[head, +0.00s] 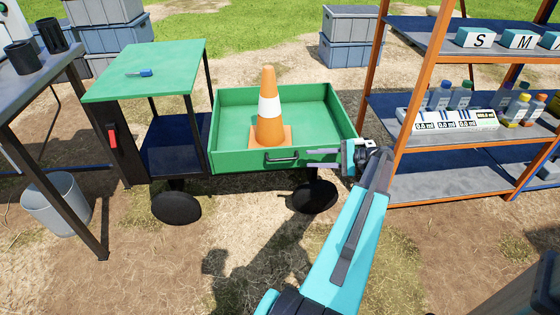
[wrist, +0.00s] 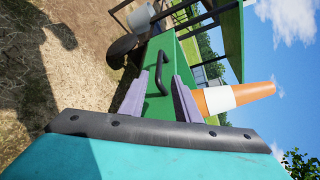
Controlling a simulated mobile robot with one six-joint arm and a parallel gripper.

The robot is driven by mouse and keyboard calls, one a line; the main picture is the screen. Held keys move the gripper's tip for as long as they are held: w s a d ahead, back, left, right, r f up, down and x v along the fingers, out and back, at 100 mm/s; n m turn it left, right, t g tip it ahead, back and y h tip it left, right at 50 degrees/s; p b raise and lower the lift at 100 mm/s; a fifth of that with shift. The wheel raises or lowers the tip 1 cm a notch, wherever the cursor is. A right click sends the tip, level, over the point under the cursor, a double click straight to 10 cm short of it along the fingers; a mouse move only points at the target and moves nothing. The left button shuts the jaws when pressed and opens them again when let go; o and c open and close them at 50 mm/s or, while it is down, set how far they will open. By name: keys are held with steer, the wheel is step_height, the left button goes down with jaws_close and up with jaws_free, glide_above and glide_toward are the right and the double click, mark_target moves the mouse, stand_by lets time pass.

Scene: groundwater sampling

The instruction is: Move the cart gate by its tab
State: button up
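The green cart tray (head: 228,105) has a front panel, which I take to be the gate (head: 235,162). A dark bar-shaped handle (head: 282,159), apparently the tab, is on that panel. My gripper (head: 308,152) is just right of the handle, at the front of the cart, with its fingers pointing left. In the wrist view the two purple fingers (wrist: 161,78) are spread apart, with the black handle (wrist: 160,72) showing in the gap between them on the green panel (wrist: 165,105). I see no contact with the handle.
An orange and white cone (head: 268,110) stands in the tray. The cart's green top (head: 170,65) holds a small blue item (head: 145,72). An orange-framed shelf (head: 440,185) stands close on the right. A bucket (head: 55,205) is at left. Open dirt lies in front.

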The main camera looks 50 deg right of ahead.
mark_target(280, 160)
steer(key=b+x, duration=0.3)
steer(key=x, duration=1)
steer(key=shift+w, duration=0.3)
jaws_close()
steer(key=shift+a, duration=0.25)
